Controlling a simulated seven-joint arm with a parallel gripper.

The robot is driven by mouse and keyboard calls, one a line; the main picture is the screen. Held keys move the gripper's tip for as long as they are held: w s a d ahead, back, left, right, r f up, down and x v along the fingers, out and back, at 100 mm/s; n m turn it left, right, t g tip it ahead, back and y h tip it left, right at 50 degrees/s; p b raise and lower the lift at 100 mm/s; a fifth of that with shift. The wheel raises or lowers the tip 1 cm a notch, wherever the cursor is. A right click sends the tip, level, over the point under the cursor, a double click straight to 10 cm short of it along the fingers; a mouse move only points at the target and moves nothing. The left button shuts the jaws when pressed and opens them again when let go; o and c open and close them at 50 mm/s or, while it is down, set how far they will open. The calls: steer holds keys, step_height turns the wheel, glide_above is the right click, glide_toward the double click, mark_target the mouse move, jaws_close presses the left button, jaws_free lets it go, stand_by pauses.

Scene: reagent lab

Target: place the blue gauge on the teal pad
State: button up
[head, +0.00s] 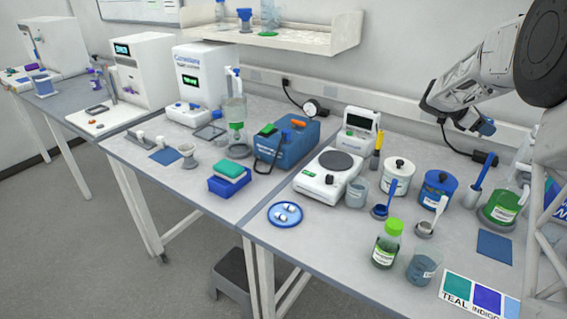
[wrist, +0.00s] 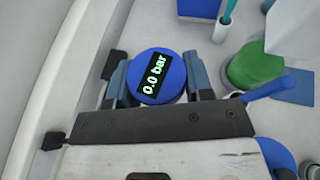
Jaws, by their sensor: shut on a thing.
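The blue gauge (wrist: 147,60) is round with a black display reading "0.0 bar". My gripper (wrist: 160,78) is shut on it, one finger on each side in the wrist view. In the head view my gripper (head: 466,120) hangs above the right rear of the bench, and the gauge shows as a small blue piece (head: 487,127) at its tip. The teal pad (head: 458,287) is the left square on a white card at the front right, labelled TEAL. It looks bare and lies well in front of and below my gripper.
Beside the teal pad are an indigo pad (head: 487,299) and a light blue one. A beaker (head: 423,264) and a green-capped bottle (head: 387,243) stand to its left. A dark blue mat (head: 494,247) lies behind it. A green-filled flask (head: 501,207) and blue-lidded jar (head: 438,188) stand farther back.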

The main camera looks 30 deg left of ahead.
mark_target(492, 120)
steer(key=r, duration=0.3)
steer(key=shift+a, duration=0.35)
steer(key=s+a+n+t+y, duration=0.15)
steer(key=s+a, duration=0.45)
steer(key=a, duration=0.7)
steer(key=s+a+n+t+y, duration=0.15)
steer(key=s+a, duration=0.35)
steer(key=a, duration=0.8)
steer(key=s+a+n+t, duration=0.2)
steer(key=s+a, duration=0.4)
steer(key=a, duration=0.7)
steer(key=s+a+n+t+y, duration=0.3)
steer(key=s+a+n+y, duration=0.25)
steer(key=s+a, duration=2.25)
steer(key=f, duration=0.3)
steer(key=s+d+f, duration=0.1)
steer(key=f, duration=0.1)
steer(key=shift+f, duration=1.35)
